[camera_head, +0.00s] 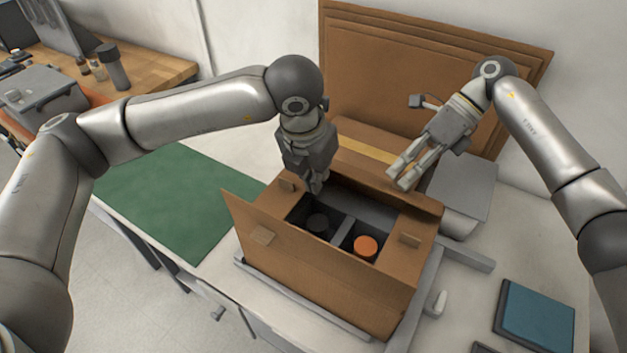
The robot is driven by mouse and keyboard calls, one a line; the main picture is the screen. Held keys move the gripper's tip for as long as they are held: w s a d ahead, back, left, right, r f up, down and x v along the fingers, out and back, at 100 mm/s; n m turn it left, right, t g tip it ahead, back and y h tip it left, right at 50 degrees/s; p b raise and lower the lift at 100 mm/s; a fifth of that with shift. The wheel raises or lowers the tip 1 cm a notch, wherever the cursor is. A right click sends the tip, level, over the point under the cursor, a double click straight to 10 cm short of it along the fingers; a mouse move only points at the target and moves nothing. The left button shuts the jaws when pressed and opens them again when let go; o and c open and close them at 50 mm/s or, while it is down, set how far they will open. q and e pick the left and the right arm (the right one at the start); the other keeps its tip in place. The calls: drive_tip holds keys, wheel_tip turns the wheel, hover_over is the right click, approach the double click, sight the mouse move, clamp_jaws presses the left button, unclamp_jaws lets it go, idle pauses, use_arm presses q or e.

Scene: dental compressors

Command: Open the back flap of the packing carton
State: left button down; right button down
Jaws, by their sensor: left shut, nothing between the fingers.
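The packing carton (325,282) stands on the worktop in the middle of the head view, its top at least partly uncovered. Inside are dark dividers, an orange round-topped item (365,246) and a dark round one (318,223). A brown back flap (425,206) runs along the far edge; its exact angle is hard to tell. My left gripper (315,188) is shut and empty, pointing down over the carton's far left part. My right gripper (401,179) has its fingers apart, with tips by the back flap; contact is unclear.
A closed brown carton with yellow tape (362,150) lies behind. Flat brown boards (400,60) lean on the wall. A grey box (462,187) stands right of the back edge. A green mat (175,200) lies clear at left, and a blue-topped tray (537,318) at front right.

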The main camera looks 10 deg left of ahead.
use_arm(q)
drive_tip(key=shift+r, duration=0.1)
drive_tip(key=shift+w+d+r, duration=0.2)
drive_tip(key=shift+w+r, duration=0.4)
drive_tip(key=shift+r, duration=0.1)
use_arm(e)
drive_tip(key=shift+f, duration=0.1)
drive_tip(key=c, duration=1.7)
unclamp_jaws()
drive_tip(key=shift+s, duration=0.1)
drive_tip(key=shift+a+f, duration=0.1)
